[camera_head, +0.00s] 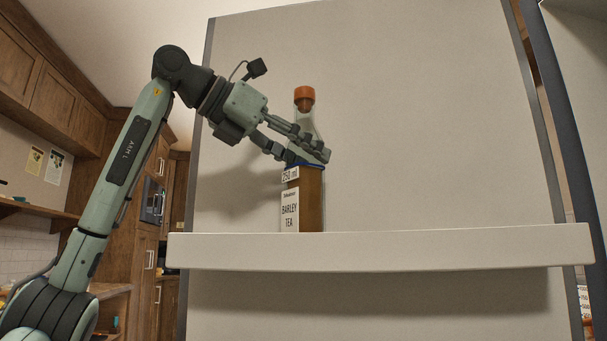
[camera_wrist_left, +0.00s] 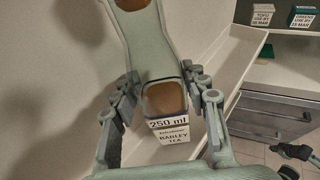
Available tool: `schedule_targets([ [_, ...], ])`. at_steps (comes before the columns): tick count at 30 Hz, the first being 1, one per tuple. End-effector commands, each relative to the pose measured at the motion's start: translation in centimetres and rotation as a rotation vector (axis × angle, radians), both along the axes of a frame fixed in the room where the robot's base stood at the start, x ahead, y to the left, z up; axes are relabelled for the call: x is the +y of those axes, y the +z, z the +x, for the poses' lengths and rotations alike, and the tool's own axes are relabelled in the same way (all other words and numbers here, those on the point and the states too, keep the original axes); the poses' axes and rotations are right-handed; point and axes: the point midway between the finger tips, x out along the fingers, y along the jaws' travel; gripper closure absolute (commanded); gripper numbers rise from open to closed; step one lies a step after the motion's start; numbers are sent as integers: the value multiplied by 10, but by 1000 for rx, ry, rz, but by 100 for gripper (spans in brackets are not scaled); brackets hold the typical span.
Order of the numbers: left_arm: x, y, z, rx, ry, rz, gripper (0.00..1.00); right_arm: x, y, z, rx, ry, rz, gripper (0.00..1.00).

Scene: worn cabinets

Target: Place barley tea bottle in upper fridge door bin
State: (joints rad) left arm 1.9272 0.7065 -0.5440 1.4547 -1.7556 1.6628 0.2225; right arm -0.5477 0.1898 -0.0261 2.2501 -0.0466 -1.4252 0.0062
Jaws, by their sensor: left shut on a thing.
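The barley tea bottle (camera_head: 312,203) has an orange cap, a brown body and a white label. It stands about upright in the door bin, behind the bin's pale front rail (camera_head: 420,248), which hides its base. I cannot tell whether the base touches the bin floor. My left gripper (camera_head: 299,154) is shut around the bottle below its neck, coming in from the left. In the left wrist view the bottle (camera_wrist_left: 172,136) sits between both fingers, and the bin's rail (camera_wrist_left: 232,72) runs beside it.
The door's flat inner panel (camera_head: 420,120) rises behind the bin, which is clear to the right of the bottle. Wooden cabinets (camera_head: 75,105) stand at the left. Small labelled boxes (camera_wrist_left: 305,17) and a grey drawer front (camera_wrist_left: 270,117) show beyond the rail in the wrist view.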

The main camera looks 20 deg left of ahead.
Motion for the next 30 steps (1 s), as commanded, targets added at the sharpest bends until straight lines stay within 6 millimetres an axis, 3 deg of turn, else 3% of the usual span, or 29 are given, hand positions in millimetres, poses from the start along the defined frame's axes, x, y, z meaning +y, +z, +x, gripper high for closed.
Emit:
schedule_targets([
  [5, 1, -23, 1, -1, 1, -2, 100, -1, 17, -3, -16, -2, -7, 100],
  [19, 2, -29, 3, -2, 1, -2, 100, 0, 20, -3, -18, -3, -7, 100],
  [20, 1, -30, 4, 1, 1, 0, 54, 1, 22, -2, -20, -3, -7, 100],
  [25, 1, -30, 4, 1, 1, 0, 35, 1, 23, -2, -23, -2, -6, 100],
  [30, 1, -30, 4, 1, 1, 0, 35, 1, 23, -2, -23, -2, -6, 100],
])
